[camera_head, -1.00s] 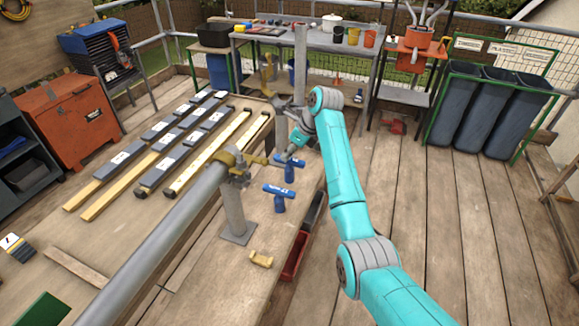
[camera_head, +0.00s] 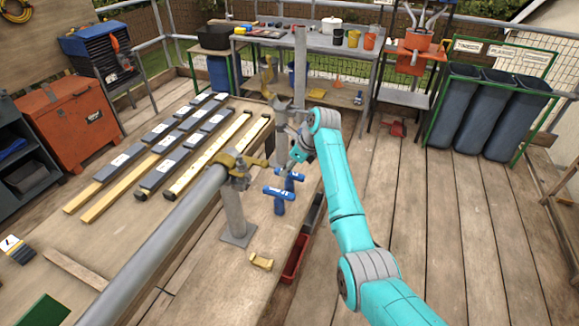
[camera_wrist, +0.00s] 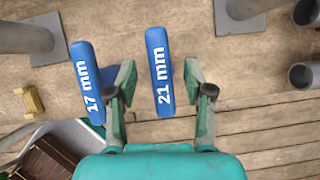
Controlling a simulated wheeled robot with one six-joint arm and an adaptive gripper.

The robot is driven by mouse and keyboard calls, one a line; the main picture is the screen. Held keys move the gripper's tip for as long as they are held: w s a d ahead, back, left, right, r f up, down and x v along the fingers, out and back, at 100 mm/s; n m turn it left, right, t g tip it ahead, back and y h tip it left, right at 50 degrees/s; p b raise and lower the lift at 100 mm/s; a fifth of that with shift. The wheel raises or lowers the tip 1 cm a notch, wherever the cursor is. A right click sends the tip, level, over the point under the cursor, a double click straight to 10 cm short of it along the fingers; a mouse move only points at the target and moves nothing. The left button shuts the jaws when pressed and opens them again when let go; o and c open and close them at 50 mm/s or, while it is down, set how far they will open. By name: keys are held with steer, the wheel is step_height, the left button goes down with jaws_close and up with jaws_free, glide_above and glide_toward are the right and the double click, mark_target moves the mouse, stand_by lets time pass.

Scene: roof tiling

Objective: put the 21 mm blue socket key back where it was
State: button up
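The blue 21 mm socket key (camera_wrist: 160,72) has a T shape. In the wrist view its handle lies between the two fingers of my gripper (camera_wrist: 160,78), with a gap on each side. My gripper is open and also shows in the head view (camera_head: 298,152), just above the key's handle (camera_head: 291,174). The key's stem is hidden under its handle in the wrist view. The blue 17 mm key (camera_wrist: 86,78) is beside it, outside the left finger. In the head view the 17 mm key (camera_head: 279,200) stands upright on the wooden table (camera_head: 200,265), nearer the camera.
A grey post (camera_head: 233,212) on a square base carries a long pipe (camera_head: 150,245) left of the keys. A brass fitting (camera_head: 261,261) and a red tray (camera_head: 296,258) are nearer the camera. Another post (camera_head: 300,70) rises behind.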

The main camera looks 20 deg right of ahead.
steer(key=v, duration=1.2)
steer(key=shift+d+r, duration=0.1)
steer(key=shift+r, duration=0.05)
